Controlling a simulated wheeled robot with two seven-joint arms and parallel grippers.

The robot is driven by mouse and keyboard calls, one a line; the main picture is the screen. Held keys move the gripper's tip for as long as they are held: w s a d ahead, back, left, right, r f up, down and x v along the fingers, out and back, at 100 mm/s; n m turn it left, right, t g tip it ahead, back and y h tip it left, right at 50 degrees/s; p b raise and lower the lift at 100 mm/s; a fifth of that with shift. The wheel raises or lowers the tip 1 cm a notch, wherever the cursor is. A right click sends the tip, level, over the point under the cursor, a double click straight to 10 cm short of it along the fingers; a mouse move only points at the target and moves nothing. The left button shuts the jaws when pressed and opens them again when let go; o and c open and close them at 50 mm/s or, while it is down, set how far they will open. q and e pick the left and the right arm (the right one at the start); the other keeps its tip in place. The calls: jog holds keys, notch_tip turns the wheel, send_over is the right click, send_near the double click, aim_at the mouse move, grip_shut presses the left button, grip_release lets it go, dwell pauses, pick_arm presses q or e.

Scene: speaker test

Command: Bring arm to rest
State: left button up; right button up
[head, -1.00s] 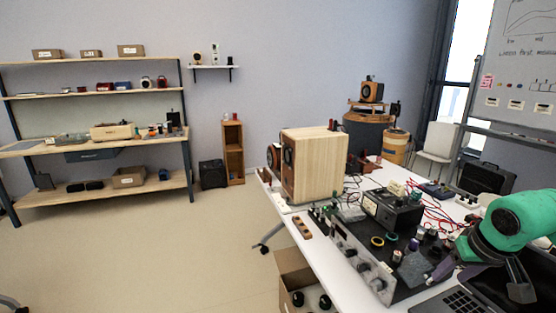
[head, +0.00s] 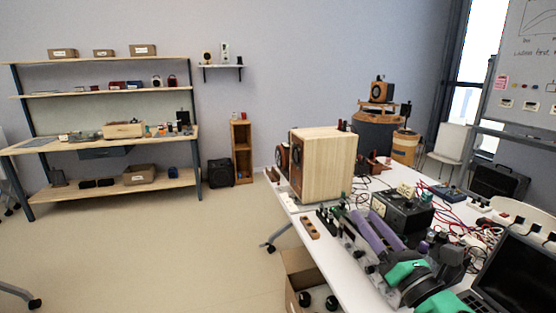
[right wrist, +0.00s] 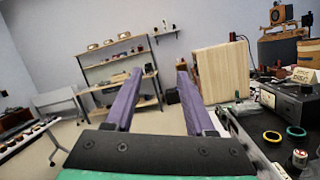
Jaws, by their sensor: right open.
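My right gripper (head: 364,213) is above the workbench (head: 330,265), its purple fingers pointing away from me toward the wooden speaker cabinet. The green arm comes in from the lower right. In the right wrist view the two fingers (right wrist: 158,71) are spread apart with nothing between them. My left gripper is in neither view.
The wooden speaker cabinet (head: 327,170) stands at the bench's far left corner. A black meter box (head: 402,212), red cables and a laptop (head: 510,278) crowd the right. An open cardboard box (head: 299,270) is below the bench edge. Open floor lies left, before shelves (head: 105,140).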

jog(key=s+d+f+m+g+h, duration=0.3)
jog(key=d+f+m+g+h, duration=0.15)
jog(key=f+m, duration=0.65)
jog(key=s+d+f+m+g+h, duration=0.3)
jog(key=d+f+m+h, duration=0.35)
jog(key=m, duration=0.65)
jog(key=s+a+f+m+g+y, duration=0.25)
jog(key=s+f+m+g, duration=0.2)
jog(key=s+f, duration=0.4)
jog(key=s+a+f+m+g+y, duration=0.2)
jog(key=s+a+f+m+g, duration=0.2)
jog(key=s+f+m, duration=0.4)
jog(key=s+f+n+g, duration=0.2)
jog(key=s+f+n, duration=0.1)
jog(key=f, duration=2.1)
jog(key=s+d+f, duration=0.2)
jog(key=s+f, duration=1)
jog(key=s, duration=0.3)
jog(key=shift+s+d+f+g, duration=0.25)
jog(key=shift+d+g, duration=0.15)
